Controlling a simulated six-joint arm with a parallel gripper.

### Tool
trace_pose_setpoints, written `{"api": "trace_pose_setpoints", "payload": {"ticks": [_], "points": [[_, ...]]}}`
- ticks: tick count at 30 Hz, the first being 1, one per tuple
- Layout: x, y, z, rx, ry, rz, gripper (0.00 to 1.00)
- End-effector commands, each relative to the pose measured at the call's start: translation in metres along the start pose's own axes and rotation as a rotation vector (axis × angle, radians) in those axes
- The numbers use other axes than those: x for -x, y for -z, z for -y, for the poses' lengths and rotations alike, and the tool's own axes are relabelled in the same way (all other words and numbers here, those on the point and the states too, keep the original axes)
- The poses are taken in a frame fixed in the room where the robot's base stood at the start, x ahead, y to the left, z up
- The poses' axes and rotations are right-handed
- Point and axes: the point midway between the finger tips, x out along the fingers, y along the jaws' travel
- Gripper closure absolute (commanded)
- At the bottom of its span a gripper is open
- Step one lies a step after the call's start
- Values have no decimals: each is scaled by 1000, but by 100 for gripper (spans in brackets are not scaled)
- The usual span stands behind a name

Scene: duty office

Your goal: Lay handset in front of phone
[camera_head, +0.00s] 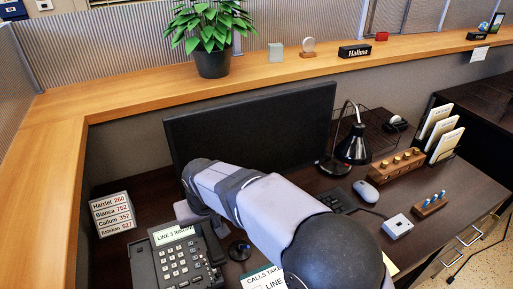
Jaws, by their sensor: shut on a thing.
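The desk phone (172,268) stands at the front left of the desk, with its keypad facing up and a lit display reading "LINE 3 Ringing". The dark handset (212,243) shows at the right side of the phone, partly hidden by my arm. My gripper (188,212) is just behind the phone's upper edge, mostly hidden under my wrist, and is shut on the handset. I cannot tell whether the handset is clear of the phone. The desk in front of the phone is below the picture edge.
A "CALLS TAKEN" sheet (259,279) lies right of the phone, with a small round dark object (239,250) behind it. A name and number board (112,213) stands left. A monitor (250,125) is behind my arm. A lamp (353,147) and mouse (366,194) are to the right.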

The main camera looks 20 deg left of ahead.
Motion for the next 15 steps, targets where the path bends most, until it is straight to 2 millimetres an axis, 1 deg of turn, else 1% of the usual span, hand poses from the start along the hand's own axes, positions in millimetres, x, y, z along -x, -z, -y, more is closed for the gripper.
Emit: {"api": "trace_pose_setpoints", "payload": {"ticks": [5, 8, 11, 14, 15], "points": [[17, 7, -15, -25, -6, -3, 100], [35, 13, -34, -55, -15, -6, 100], [59, 20, -61, -97, -27, -5, 100], [55, 9, -102, -158, -45, 1, 100], [56, 4, -120, -185, -52, 2, 100]]}}
